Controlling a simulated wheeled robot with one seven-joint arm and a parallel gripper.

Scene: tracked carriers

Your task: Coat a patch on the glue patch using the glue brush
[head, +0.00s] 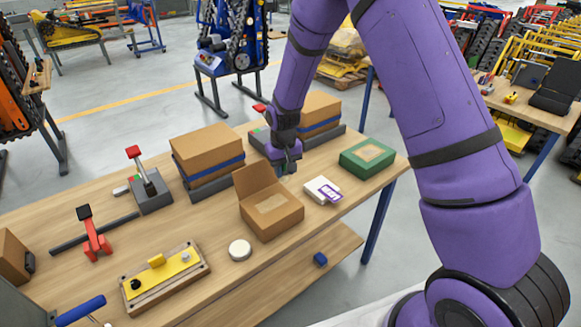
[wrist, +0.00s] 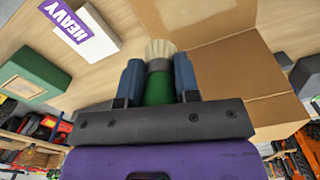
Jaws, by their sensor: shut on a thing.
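My gripper (wrist: 158,80) is shut on the glue brush, which has a green handle (wrist: 158,88) and pale cream bristles (wrist: 160,49) pointing away from the wrist. In the head view my gripper (head: 284,168) is over the far part of the bench, behind the open cardboard box (head: 262,226); the brush is hard to make out there. A pale rectangle (head: 271,204), which looks like the glue patch, is on top of that box. The brush appears apart from it. The box (wrist: 278,108) also shows at the right in the wrist view.
A white box with a purple label (head: 322,191) and a green box (head: 367,156) stand to the right. A round white disc (head: 240,250) and a yellow fixture (head: 165,278) are at the front. Stacked cartons (head: 207,150) and a red-knobbed lever (head: 146,185) stand left.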

